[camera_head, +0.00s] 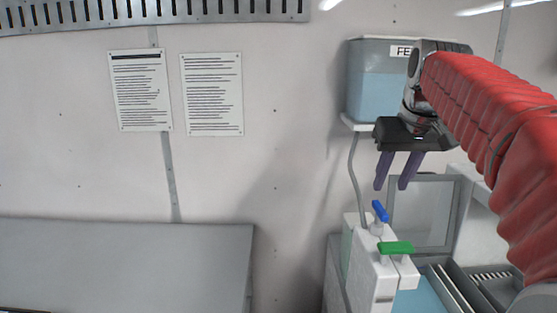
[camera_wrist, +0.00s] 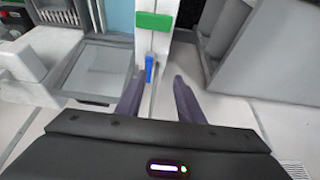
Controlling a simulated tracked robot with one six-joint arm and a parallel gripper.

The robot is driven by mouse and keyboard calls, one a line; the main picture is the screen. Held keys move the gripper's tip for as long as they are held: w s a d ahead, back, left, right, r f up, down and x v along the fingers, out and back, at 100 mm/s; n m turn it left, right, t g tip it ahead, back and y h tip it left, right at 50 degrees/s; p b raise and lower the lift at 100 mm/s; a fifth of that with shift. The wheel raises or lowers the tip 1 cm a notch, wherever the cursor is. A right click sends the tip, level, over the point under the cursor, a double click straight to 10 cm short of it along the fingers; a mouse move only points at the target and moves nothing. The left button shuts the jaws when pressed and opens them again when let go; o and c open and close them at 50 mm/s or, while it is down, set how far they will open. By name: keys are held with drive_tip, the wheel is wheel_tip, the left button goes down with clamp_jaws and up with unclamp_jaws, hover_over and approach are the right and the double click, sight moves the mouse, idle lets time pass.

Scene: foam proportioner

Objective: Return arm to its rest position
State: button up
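My arm, in a red sleeve, reaches in from the right in the head view. My gripper (camera_head: 392,184) points down with its two purple fingers apart and nothing between them. It hangs in the air in front of the wall, above a blue valve handle (camera_head: 380,211) and a green valve handle (camera_head: 396,247) on a white unit (camera_head: 374,276). In the wrist view my gripper (camera_wrist: 152,82) shows spread fingers. The blue handle (camera_wrist: 149,68) appears between and beyond the fingertips, and the green handle (camera_wrist: 154,22) lies farther up. I see no contact with either handle.
A tank of blue liquid (camera_head: 374,95) is on the wall close behind my gripper, with a hose (camera_head: 354,170) below it. An open-lidded case (camera_head: 422,212) stands right of the valves. A grey bench (camera_head: 120,262) is at left. The wall space between is clear.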

drive_tip(key=s+a+f, duration=0.4)
drive_tip(key=s+f, duration=0.7)
drive_tip(key=s, duration=0.1)
drive_tip(key=s+a+f+t, duration=0.1)
drive_tip(key=s+a+f, duration=0.4)
drive_tip(key=s+f, duration=0.6)
drive_tip(key=shift+s+f, duration=0.25)
drive_tip(key=shift+s, duration=0.75)
drive_tip(key=shift+d, duration=0.1)
